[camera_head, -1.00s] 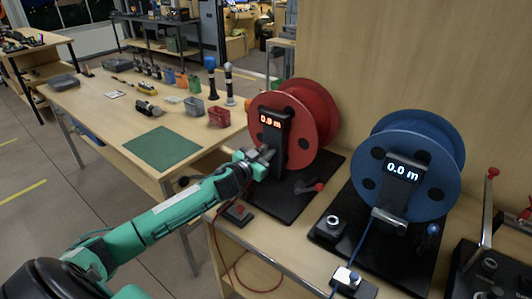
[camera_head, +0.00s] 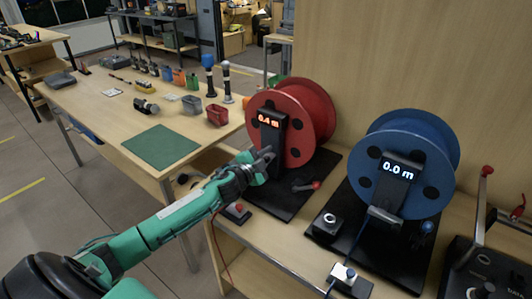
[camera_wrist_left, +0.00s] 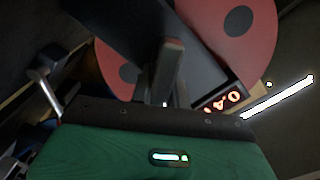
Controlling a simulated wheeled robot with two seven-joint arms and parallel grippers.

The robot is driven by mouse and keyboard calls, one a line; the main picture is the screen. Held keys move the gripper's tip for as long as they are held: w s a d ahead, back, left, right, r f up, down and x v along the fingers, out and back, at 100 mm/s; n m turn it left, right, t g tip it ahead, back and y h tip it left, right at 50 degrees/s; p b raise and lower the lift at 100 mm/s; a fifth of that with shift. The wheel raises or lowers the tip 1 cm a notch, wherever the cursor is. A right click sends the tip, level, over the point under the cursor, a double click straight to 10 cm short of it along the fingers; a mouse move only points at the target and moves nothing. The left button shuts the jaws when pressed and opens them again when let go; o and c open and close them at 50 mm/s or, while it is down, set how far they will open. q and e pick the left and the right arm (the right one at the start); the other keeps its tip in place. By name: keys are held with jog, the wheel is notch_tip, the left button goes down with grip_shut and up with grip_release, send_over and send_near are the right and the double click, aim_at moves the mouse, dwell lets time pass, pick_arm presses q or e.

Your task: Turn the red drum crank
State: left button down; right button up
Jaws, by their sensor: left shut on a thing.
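The red drum (camera_head: 308,108) stands on a black base, with a dark post in front whose display (camera_head: 269,121) reads 0.4 m. My left gripper (camera_head: 267,157) is at the front of this post, shut on the crank handle. The fingers and wrist hide most of the crank. In the left wrist view the red drum face (camera_wrist_left: 232,30) and the tilted display (camera_wrist_left: 228,100) fill the upper part, and a dark grey bar (camera_wrist_left: 172,65) stands before the drum. My right gripper is not in view.
A blue drum (camera_head: 412,150) reading 0.0 m stands to the right. A red button box (camera_head: 237,212) is at the bench front. A table with a green mat (camera_head: 160,146) is at left.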

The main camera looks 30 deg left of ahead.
pick_arm(q)
jog(key=m, duration=0.3)
jog(key=f+m, duration=0.1)
jog(key=m, duration=0.2)
jog(key=shift+d+f+m, duration=0.15)
jog(key=shift+d+m, duration=0.05)
jog(key=shift+m, duration=0.1)
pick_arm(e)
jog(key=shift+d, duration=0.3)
pick_arm(q)
jog(key=shift+m, duration=0.3)
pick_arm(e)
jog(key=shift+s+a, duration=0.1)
pick_arm(q)
jog(key=c, duration=1.5)
grip_release()
jog(key=shift+o, duration=0.7)
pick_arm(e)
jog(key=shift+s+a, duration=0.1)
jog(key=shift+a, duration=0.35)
